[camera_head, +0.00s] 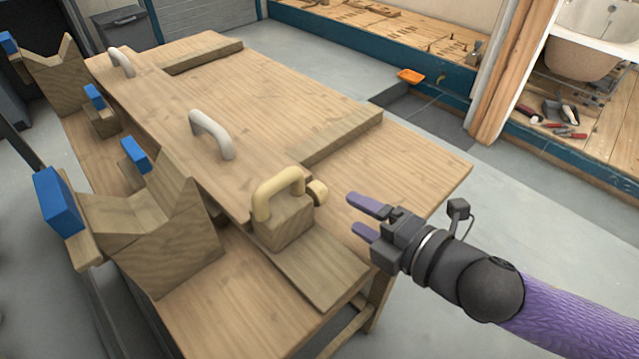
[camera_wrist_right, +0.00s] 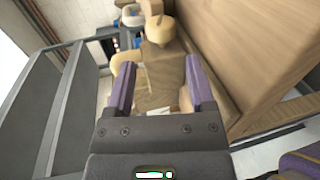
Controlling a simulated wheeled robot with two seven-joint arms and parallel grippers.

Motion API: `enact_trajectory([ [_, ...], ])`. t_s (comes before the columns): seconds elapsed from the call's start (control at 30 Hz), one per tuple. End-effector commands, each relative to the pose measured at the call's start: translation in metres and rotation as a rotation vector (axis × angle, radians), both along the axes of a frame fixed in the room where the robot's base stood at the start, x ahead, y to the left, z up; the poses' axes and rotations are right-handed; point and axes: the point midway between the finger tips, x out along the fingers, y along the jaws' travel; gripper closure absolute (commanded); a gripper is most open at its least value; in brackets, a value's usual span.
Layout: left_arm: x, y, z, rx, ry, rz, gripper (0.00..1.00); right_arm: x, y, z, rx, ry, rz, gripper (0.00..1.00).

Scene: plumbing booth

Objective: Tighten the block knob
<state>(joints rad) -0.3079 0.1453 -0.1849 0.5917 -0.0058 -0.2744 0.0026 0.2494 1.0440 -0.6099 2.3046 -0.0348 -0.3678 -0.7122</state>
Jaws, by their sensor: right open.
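The block (camera_head: 284,222) is a wooden cube with a pale yellow arched handle (camera_head: 279,190) on top. It stands on a flat board at the near end of the bench. A small rounded wooden knob (camera_head: 317,191) sticks out of its right side. My right gripper (camera_head: 368,217) is open and empty, to the right of the block and apart from the knob. In the right wrist view, the block (camera_wrist_right: 165,75) shows between and beyond the open purple fingers (camera_wrist_right: 163,58). A rounded wooden piece, seemingly the knob (camera_wrist_right: 159,30), shows beyond the fingertips. My left gripper is not in view.
The wooden bench (camera_head: 270,110) carries a grey-white handle (camera_head: 211,133) and raised wooden strips. V-notched wooden supports (camera_head: 160,225) with blue-ended pieces stand at left. Open floor (camera_head: 440,250) lies right of the bench. An orange tool (camera_head: 411,76) lies farther back.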

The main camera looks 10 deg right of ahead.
Motion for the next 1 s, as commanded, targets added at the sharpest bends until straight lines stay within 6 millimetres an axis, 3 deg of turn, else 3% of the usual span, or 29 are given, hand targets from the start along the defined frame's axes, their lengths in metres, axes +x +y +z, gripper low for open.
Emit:
enact_trajectory([
  [0.13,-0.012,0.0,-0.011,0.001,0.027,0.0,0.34,0.024,0.017,-0.009,0.002,-0.002,0.001,0.31],
  [0.4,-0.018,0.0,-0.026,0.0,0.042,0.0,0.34,0.059,0.043,-0.019,0.001,0.001,0.002,0.31],
  [0.8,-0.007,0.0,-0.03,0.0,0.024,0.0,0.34,0.066,0.048,-0.018,-0.002,0.001,0.002,0.31],
  [1.0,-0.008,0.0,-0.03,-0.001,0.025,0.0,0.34,0.066,0.048,-0.018,-0.002,0.001,0.002,0.73],
])
